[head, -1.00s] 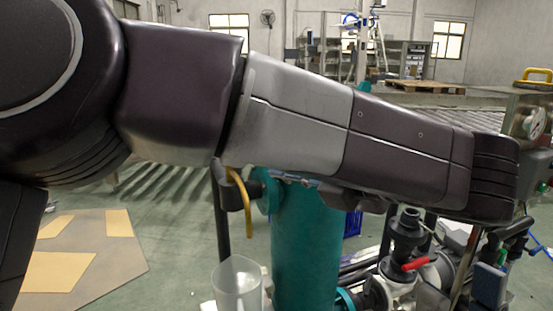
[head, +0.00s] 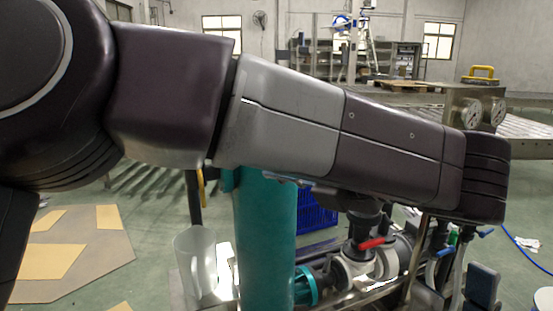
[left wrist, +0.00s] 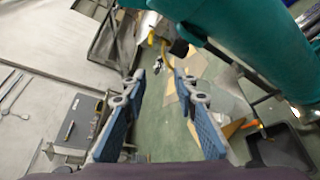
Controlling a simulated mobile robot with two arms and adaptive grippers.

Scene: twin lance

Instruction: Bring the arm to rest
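My left arm (head: 300,120) fills much of the head view, reaching from the left edge across to the right with its far end slightly lower. In the left wrist view my left gripper (left wrist: 156,84) is open, with its blue-padded fingers apart. Only the green floor and floor boards show between them; it holds nothing. The gripper's fingers do not show clearly in the head view. I cannot make out my right gripper's fingers with certainty; a blue-grey block at the lower right of the head view is unclear.
A teal column (head: 265,240) stands behind my arm, beside a clear container (head: 196,262) and pipework with a red valve handle (head: 371,243). A blue crate (head: 316,216) stands behind. In the left wrist view, a metal table (left wrist: 45,45) lies left and a dark bin (left wrist: 283,150) lower right.

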